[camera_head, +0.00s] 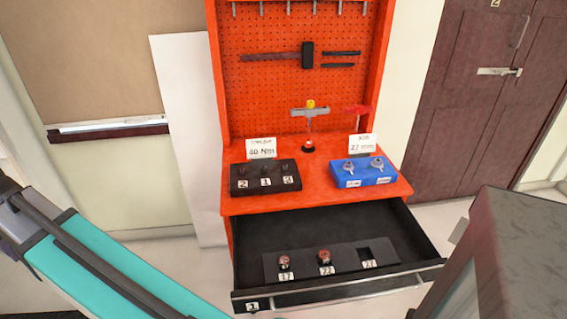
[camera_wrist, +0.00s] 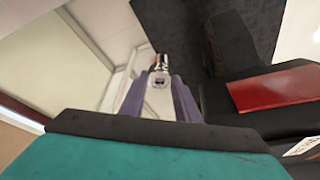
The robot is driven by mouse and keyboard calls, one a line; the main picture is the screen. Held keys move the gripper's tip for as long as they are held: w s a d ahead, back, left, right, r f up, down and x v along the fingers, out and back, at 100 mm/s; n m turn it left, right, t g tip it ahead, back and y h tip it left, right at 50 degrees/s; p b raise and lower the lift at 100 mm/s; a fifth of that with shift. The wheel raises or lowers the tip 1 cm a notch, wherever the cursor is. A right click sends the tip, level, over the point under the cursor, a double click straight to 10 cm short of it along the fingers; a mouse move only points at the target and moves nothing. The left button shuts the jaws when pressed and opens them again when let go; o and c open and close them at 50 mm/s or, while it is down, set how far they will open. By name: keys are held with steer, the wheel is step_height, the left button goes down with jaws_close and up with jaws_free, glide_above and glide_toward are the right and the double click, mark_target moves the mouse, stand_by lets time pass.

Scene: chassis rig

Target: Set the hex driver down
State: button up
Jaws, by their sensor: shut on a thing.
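In the wrist view my gripper (camera_wrist: 160,92) shows as two purple-grey fingers pointing away from the camera. They are shut on a narrow silver piece (camera_wrist: 160,64) with a small reddish spot near its far end. I take it to be the hex driver, but most of it is hidden by the fingers and its shape is hard to tell. It points toward a pale floor or wall area, and I see no surface touching it. In the head view neither my gripper nor the held piece shows.
An orange bench (camera_head: 318,201) has a pegboard, a black block (camera_head: 265,188) numbered 2, 1, 3, and a blue holder (camera_head: 363,176). Its black drawer (camera_head: 245,262) is open, holding a tray (camera_head: 345,270) with two sockets and one empty slot. A grey block (camera_head: 520,260) fills the lower right.

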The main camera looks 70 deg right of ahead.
steer(key=shift+d, duration=0.2)
